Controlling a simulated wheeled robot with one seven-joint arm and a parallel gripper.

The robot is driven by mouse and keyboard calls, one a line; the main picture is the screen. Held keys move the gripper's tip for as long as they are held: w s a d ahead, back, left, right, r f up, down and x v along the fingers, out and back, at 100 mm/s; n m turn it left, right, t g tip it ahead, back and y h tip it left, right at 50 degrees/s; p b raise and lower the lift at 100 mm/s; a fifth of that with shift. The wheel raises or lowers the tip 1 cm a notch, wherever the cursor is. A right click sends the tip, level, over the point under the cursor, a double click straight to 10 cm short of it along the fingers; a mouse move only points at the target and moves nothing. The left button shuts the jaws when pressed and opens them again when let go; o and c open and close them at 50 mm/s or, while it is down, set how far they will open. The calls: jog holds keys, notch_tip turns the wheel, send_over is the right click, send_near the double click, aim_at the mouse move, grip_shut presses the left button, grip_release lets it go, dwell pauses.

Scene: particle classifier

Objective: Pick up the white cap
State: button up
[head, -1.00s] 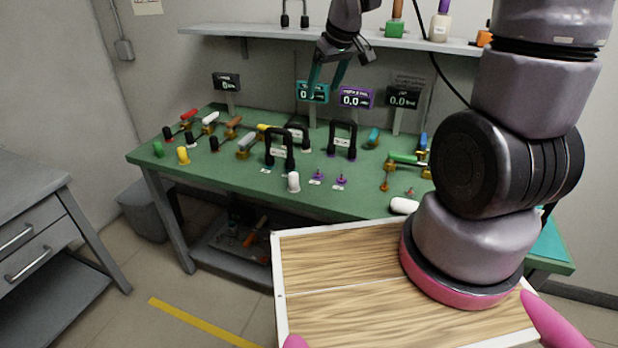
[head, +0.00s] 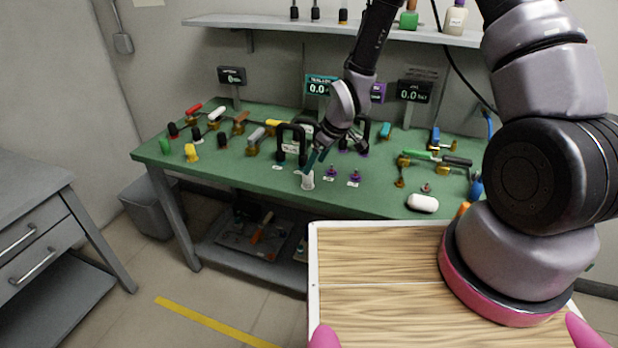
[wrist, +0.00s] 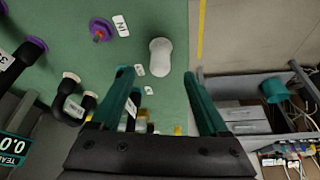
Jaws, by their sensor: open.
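The white cap (head: 307,181) stands upright near the front edge of the green table in the head view. It also shows in the wrist view (wrist: 160,57), in line with the gap between my fingers. My gripper (head: 313,163) is open with its teal fingers pointing down at the cap, and its tips overlap the cap's top in the head view. In the wrist view my gripper (wrist: 158,75) has its two fingers wide apart, with nothing held; the cap appears just beyond the tips. Contact cannot be told.
Two purple pieces (head: 355,175) stand right of the cap. Black handles (head: 291,145) stand close behind it. A second white rounded object (head: 422,203) lies at the front right. Yellow (head: 191,153) and green (head: 165,146) caps stand at the left. A wooden tray (head: 375,250) is in front.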

aim_at(308, 177)
jog(key=x, duration=0.5)
jog(key=shift+w+a+f, duration=0.15)
jog(key=shift+a+f, duration=0.15)
jog(key=shift+a, duration=0.05)
grip_shut()
